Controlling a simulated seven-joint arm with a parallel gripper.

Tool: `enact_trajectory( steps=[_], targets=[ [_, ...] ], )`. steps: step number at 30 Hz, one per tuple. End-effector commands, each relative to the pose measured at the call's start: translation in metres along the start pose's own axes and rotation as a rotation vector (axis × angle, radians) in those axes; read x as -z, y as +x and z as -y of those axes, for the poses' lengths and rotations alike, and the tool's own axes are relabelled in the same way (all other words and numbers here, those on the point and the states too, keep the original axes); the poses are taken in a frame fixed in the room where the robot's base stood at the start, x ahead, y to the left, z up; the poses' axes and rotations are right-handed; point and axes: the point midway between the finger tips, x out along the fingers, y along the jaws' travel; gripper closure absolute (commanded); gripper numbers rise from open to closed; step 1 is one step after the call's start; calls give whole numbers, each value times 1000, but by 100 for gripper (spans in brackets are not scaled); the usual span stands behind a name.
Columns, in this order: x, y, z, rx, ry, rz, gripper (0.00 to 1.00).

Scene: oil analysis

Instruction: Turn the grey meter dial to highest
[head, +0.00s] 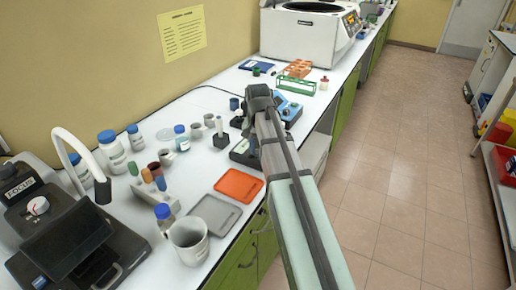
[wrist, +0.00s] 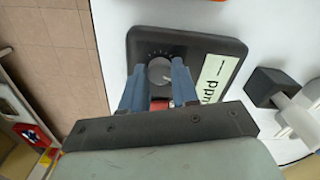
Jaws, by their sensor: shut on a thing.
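The grey meter is a dark box with a pale "ppm" display, and its round grey dial (wrist: 160,71) faces the wrist camera, with small marks around it. My gripper (wrist: 158,68) has its two blue fingers on either side of the dial, shut on it. A white pointer line shows on the dial's face, but its exact setting is too small to read. In the head view the meter (head: 240,156) lies on the bench, partly hidden behind my arm. The dial cannot be made out there.
A black block with a white handle (wrist: 270,88) stands close beside the meter. An orange tray (head: 239,185) and a grey tray (head: 214,213) lie nearer on the bench. A blue device (head: 289,111) stands beyond my arm. Bottles and cups stand to the left.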

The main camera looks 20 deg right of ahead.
Motion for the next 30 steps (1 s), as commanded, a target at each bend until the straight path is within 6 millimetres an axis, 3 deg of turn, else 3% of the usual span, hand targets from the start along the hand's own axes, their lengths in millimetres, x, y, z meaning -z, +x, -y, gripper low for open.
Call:
enact_trajectory(
  steps=[15,30],
  targets=[
    [0,0,0,0,369,0,100],
    [0,0,0,0,459,-1,100]
  ],
)
